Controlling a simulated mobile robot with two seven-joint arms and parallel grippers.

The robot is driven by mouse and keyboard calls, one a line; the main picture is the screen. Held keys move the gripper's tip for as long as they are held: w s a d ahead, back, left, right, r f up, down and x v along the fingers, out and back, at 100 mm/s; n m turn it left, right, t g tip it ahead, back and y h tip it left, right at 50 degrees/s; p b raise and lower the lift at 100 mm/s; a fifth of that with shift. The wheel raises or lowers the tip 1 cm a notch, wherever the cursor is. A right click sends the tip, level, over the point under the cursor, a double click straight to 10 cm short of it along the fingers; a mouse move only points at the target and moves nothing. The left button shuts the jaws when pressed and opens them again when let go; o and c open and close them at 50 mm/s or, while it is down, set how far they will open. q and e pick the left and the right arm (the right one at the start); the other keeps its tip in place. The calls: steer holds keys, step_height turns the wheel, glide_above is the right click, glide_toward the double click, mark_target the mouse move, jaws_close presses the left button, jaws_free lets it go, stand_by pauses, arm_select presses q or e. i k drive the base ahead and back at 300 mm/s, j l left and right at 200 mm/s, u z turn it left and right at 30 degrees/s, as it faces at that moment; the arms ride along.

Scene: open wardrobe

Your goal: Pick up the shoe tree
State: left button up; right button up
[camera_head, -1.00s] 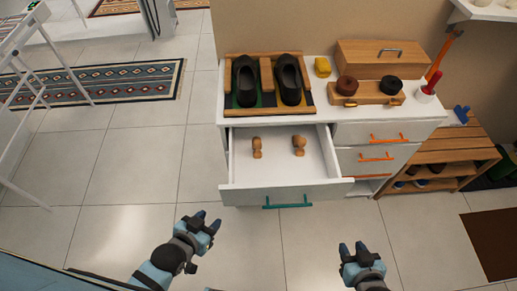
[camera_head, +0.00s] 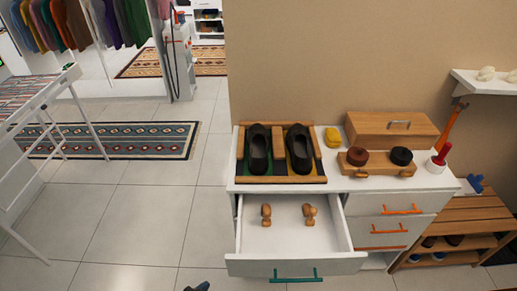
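Two small wooden pieces that look like shoe trees lie in the open white drawer: a left one (camera_head: 266,215) and a right one (camera_head: 309,214), set apart from each other. The drawer (camera_head: 290,238) has a teal handle and is pulled out below the cabinet top. Only a dark tip of my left gripper (camera_head: 198,287) shows at the bottom edge, in front of and left of the drawer, so its fingers cannot be judged. My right gripper is out of view.
A shoe rack (camera_head: 460,212) is at right.

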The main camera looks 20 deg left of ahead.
mark_target(266, 210)
steer(key=i+j+z, duration=0.1)
steer(key=j+z, duration=0.15)
steer(key=z, duration=0.15)
steer(key=j+z, duration=0.6)
steer(key=z, duration=0.15)
